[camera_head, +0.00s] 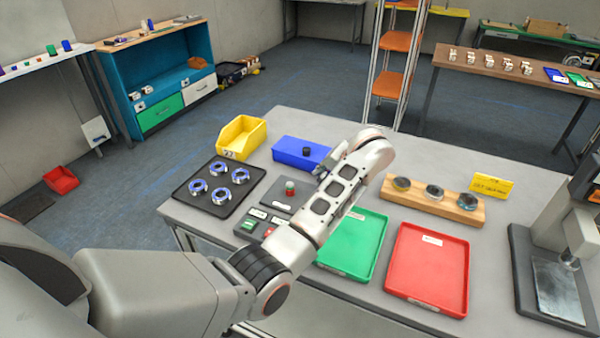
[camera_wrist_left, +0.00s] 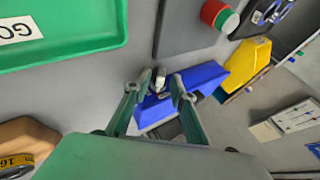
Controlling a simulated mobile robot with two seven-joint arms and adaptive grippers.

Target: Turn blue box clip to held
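The blue box (camera_head: 292,150) stands at the back middle of the grey table, with a small dark round piece (camera_head: 306,151) on its top. In the left wrist view the two fingers of my left gripper (camera_wrist_left: 160,86) are apart in front of the blue box (camera_wrist_left: 208,77). A small dark and light piece (camera_wrist_left: 158,80) shows between the fingertips; I cannot tell whether it is the clip or whether they touch it. My right gripper is not in view.
A yellow bin (camera_head: 241,138) and a black tray with several ring parts (camera_head: 218,188) are left of the box. Green (camera_head: 352,245) and red (camera_head: 430,268) trays lie in front. A wooden block (camera_head: 432,199) with dark round parts and a press-like stand (camera_head: 560,250) are right.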

